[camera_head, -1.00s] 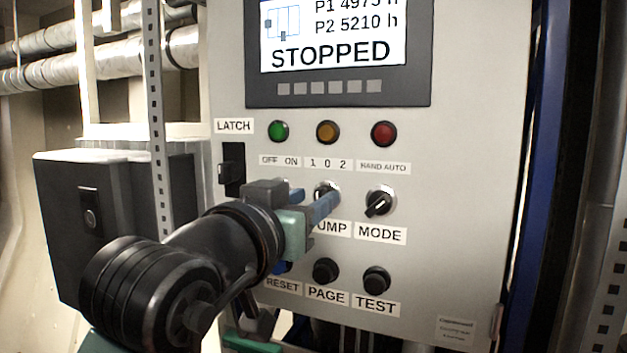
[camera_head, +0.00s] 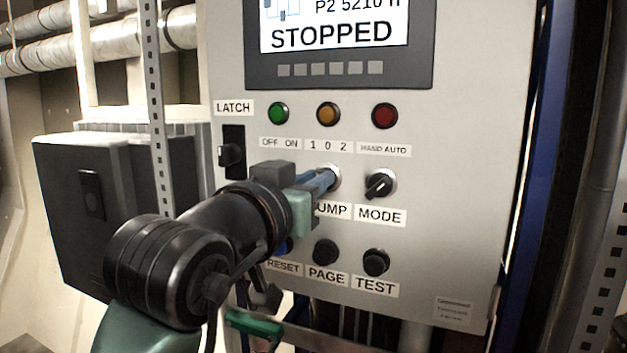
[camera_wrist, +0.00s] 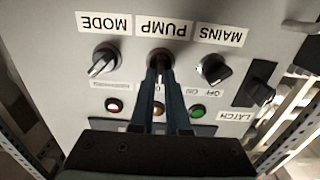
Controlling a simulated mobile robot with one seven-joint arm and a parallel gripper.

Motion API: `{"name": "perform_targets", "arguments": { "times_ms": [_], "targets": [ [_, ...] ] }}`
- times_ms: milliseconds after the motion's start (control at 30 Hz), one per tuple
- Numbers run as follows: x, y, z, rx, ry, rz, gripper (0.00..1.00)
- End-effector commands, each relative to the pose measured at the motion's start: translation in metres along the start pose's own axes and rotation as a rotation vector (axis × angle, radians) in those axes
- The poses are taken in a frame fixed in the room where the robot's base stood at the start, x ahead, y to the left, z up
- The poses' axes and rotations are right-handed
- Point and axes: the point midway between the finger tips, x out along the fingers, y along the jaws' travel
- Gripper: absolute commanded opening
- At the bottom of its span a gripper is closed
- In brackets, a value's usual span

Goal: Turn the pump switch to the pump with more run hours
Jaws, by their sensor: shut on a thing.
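The pump switch (camera_wrist: 159,58) is a dark knob under a 1 0 2 scale, with the label PUMP beside it. In the head view my gripper (camera_head: 328,178) covers most of the switch, and only its pale collar shows. My gripper (camera_wrist: 160,72) is shut on the knob in the wrist view, with blue fingers at its sides. The knob's exact pointing is hidden by the fingers. The display (camera_head: 335,33) reads STOPPED and P2 5210 h; the P1 line is cut off at the top.
The mode switch (camera_head: 380,185) is close to the right of the pump switch. The mains switch (camera_wrist: 213,68) is on its other side. The latch (camera_head: 232,153) is at left. PAGE (camera_head: 325,252) and TEST (camera_head: 375,262) buttons are below. Green, amber and red lamps are above.

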Motion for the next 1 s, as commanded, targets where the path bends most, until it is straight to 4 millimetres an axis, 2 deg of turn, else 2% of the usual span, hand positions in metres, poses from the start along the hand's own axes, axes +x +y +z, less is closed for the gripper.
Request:
{"name": "perform_targets", "arguments": {
  "times_ms": [367, 1000],
  "targets": [
    [-0.0002, 0.0009, 0.0023, 0.119, 0.002, 0.0, 0.0],
    [0.0, 0.0049, 0.0034, 0.628, 0.002, 0.0, 0.0]
  ]
}}
